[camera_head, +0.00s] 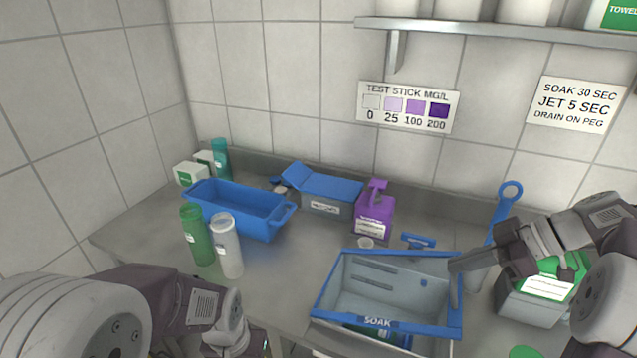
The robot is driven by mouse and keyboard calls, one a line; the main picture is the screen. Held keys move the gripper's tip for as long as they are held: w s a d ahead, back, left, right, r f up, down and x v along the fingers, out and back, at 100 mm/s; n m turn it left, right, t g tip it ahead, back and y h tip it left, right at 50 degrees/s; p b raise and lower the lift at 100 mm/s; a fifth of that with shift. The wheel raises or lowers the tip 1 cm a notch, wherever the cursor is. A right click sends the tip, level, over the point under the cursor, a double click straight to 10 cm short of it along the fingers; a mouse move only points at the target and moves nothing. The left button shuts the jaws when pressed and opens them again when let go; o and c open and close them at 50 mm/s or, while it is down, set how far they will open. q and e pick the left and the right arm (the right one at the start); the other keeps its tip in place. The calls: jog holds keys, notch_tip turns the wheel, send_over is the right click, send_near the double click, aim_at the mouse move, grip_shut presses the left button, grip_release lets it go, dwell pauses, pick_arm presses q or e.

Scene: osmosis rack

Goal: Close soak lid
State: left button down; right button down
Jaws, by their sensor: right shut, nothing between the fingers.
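The soak bin (388,327) is a grey box with a blue frame on top and a "SOAK" label at its front, at the lower middle right. Inside the frame I see a grey slotted surface; I cannot tell for certain whether this is the lid's panel or the bin's inner wall, nor how far the lid is open. Green and blue items show below the label. My right gripper (455,265) is shut and empty, its tips at the frame's back right corner; I cannot tell if they touch. My left arm comes in at the lower left, its fingertips out of view.
A blue tub (240,208), green bottle (196,235) and white bottle (227,247) stand left. Behind are a blue-lidded box (325,190) and purple bottle (374,215). A green-topped box (545,285) stands right of the bin. A shelf (500,30) hangs above.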

jog(key=shift+s+d+f+b, duration=0.15)
jog(key=shift+d+f+b, duration=0.2)
jog(key=shift+f, duration=0.25)
jog(key=shift+s+d+f+b, duration=0.1)
jog(key=shift+d+f+b, duration=0.15)
jog(key=shift+f, duration=0.3)
jog(key=shift+d+f, duration=0.3)
jog(key=shift+f, duration=0.2)
jog(key=shift+s, duration=0.1)
jog(key=shift+r, duration=0.1)
